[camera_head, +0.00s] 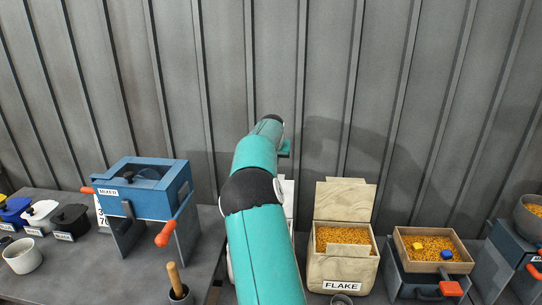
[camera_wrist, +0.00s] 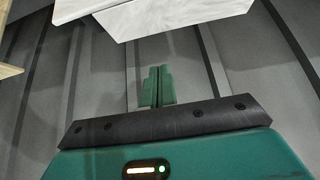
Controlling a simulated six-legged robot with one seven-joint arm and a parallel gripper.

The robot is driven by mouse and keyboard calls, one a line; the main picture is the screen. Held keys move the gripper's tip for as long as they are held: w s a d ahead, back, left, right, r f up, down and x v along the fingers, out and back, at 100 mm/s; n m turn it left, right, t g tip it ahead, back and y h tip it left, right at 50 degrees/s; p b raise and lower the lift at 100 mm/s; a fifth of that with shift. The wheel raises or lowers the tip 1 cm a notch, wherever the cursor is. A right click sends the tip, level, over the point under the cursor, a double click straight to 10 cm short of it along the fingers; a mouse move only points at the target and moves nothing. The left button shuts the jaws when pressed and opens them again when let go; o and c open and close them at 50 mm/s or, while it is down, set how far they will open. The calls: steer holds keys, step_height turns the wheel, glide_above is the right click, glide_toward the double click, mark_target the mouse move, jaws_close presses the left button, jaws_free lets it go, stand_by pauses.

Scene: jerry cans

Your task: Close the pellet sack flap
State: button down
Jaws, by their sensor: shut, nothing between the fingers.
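A white sack is mostly hidden behind my arm in the head view; its raised flap (camera_head: 288,192) shows as a pale strip right of my arm. Its label is hidden, so I cannot read whether it is the pellet sack. In the wrist view a white panel (camera_wrist: 175,14), seemingly that flap, hangs across the top, just beyond my fingers. My gripper (camera_wrist: 157,84) is shut and empty, its green fingers together. In the head view my gripper (camera_head: 285,149) is above the white flap, near the wall. I cannot tell whether it touches the flap.
A FLAKE sack (camera_head: 342,270) with its flap (camera_head: 344,200) upright stands right of the white one. Further right is a wooden tray of pellets (camera_head: 404,262). A blue MIXED machine (camera_head: 148,188) stands left. A ribbed grey wall (camera_head: 350,80) closes off the back.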

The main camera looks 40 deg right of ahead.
steer(key=shift+s+a+f, duration=0.15)
steer(key=shift+a+f, duration=0.3)
steer(key=shift+f, duration=0.35)
steer(key=shift+s+a+f, duration=0.15)
steer(key=shift+a+f, duration=0.25)
steer(key=shift+f, duration=0.35)
steer(key=shift+s+a+r, duration=0.1)
